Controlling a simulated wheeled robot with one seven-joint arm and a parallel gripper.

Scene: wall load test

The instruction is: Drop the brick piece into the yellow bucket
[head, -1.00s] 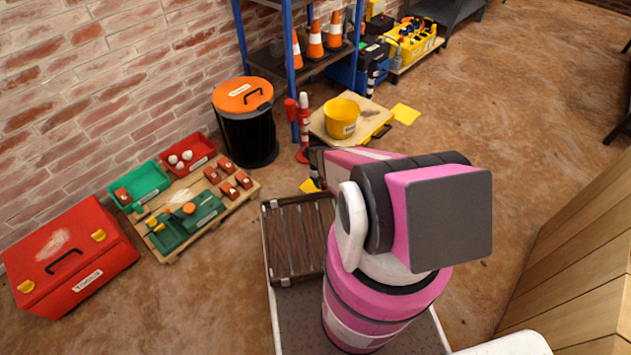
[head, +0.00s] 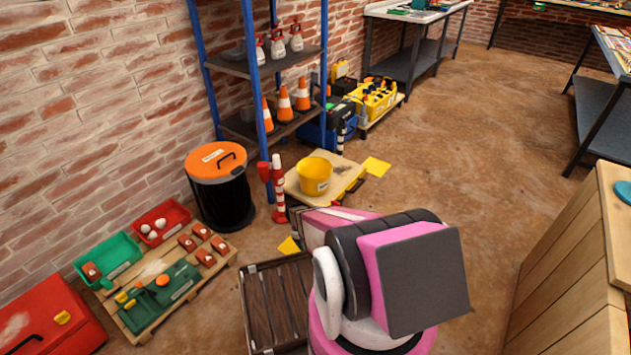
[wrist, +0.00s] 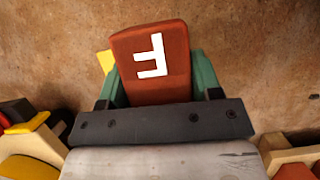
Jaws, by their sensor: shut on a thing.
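The yellow bucket (head: 314,176) stands upright on a light wooden board beyond my arm in the head view. In the wrist view my gripper (wrist: 152,85) is shut on a red-brown brick piece (wrist: 150,55) with a white letter-like mark on its face. The green fingers press on its two sides, with the brown floor behind it. In the head view my pink and black arm hides the gripper and the held brick piece. How far the brick is from the bucket cannot be told.
A pallet (head: 140,328) with several brick pieces and a green case stands at left. A black bin with an orange lid (head: 216,160), a red-white post (head: 279,188) and a blue-framed shelf (head: 283,133) stand near the bucket. Open floor (head: 450,150) lies to the right.

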